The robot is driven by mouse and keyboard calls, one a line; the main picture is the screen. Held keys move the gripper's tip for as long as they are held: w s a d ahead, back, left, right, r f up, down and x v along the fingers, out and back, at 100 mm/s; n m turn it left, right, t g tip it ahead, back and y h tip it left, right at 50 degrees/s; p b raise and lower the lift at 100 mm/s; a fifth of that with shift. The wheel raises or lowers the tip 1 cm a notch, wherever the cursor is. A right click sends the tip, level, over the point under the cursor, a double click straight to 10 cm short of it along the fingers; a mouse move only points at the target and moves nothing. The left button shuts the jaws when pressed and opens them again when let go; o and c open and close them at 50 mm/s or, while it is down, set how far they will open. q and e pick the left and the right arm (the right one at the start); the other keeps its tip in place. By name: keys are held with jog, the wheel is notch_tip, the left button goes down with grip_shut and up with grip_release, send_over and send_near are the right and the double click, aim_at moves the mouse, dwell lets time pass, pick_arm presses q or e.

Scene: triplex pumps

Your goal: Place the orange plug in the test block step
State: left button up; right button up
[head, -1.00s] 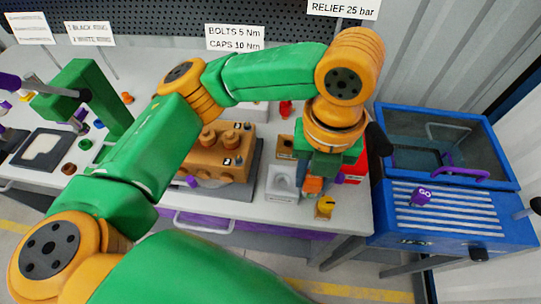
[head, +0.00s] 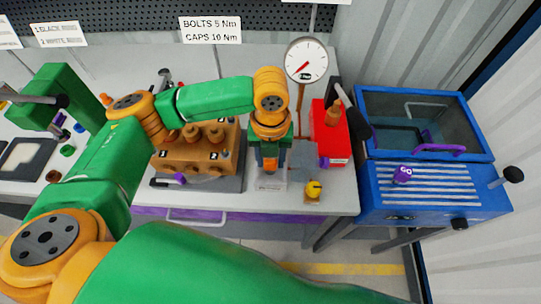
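My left gripper (head: 269,160) points down over the front of the bench. Its fingers appear closed around the orange plug (head: 270,166), which shows as a small orange patch between them. A pale grey block (head: 268,184), which looks like the test block, lies directly below and is partly hidden by the gripper. I cannot tell whether the plug touches the block or is in its step. My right gripper is not in view.
The orange pump (head: 190,158) stands left of the gripper. A yellow round part (head: 313,189) on a small stand is close on the right. Behind are a red box (head: 327,138) and a dial gauge (head: 306,61). A blue wash tank (head: 430,190) stands at right.

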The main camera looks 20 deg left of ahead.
pick_arm(q)
jog(key=shift+o, duration=1.2)
notch_tip(320, 180, up, 12)
jog(key=shift+r, duration=0.2)
